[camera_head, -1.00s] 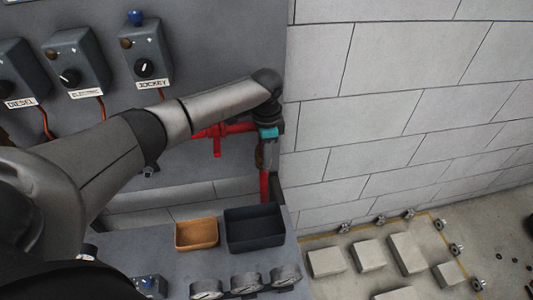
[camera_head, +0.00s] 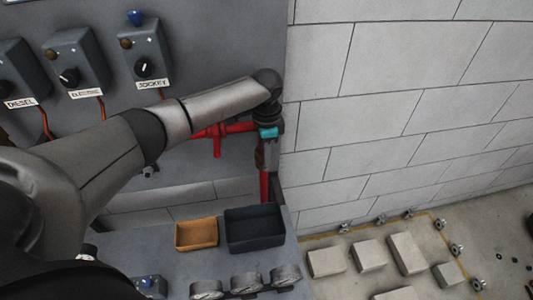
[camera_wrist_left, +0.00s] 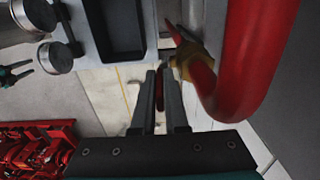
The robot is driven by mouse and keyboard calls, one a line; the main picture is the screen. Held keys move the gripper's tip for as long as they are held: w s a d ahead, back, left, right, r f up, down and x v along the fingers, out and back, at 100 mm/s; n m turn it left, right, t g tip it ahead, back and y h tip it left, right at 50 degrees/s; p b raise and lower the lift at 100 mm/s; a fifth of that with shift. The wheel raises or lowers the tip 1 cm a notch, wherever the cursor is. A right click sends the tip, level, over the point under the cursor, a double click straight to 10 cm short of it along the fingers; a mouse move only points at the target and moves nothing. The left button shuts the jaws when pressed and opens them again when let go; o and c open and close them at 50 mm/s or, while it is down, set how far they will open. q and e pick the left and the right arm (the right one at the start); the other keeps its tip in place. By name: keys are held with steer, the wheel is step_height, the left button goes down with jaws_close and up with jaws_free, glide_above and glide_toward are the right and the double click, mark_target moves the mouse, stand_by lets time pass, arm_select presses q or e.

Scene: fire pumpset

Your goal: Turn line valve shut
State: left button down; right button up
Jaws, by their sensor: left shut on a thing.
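The line valve (camera_wrist_left: 193,58) shows in the left wrist view as a brass-coloured body beside a thick red pipe (camera_wrist_left: 258,60). My left gripper (camera_wrist_left: 162,82) is just left of the valve body there, its fingers close together on a thin red piece that looks like the valve's handle. Most of that handle is hidden between the fingers. In the head view my left gripper (camera_head: 265,158) points down at the right end of the red pipework (camera_head: 224,130), and the valve itself is hidden. My right gripper is not in view.
Below the gripper are an orange tray (camera_head: 197,234) and a dark tray (camera_head: 254,229) on a grey bench, with several gauges (camera_head: 246,283) in front. Labelled switch boxes (camera_head: 147,54) hang on the panel. A block wall (camera_head: 400,100) stands close on the right.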

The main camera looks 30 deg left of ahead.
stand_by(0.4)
arm_select(q)
steer(key=shift+s+a+h+p, duration=0.1)
steer(key=shift+s+h+p, duration=0.15)
steer(key=shift+p, duration=0.25)
steer(key=shift+a+t+h+p, duration=0.2)
steer(key=shift+t+h+p, duration=0.2)
steer(key=shift+p, duration=0.1)
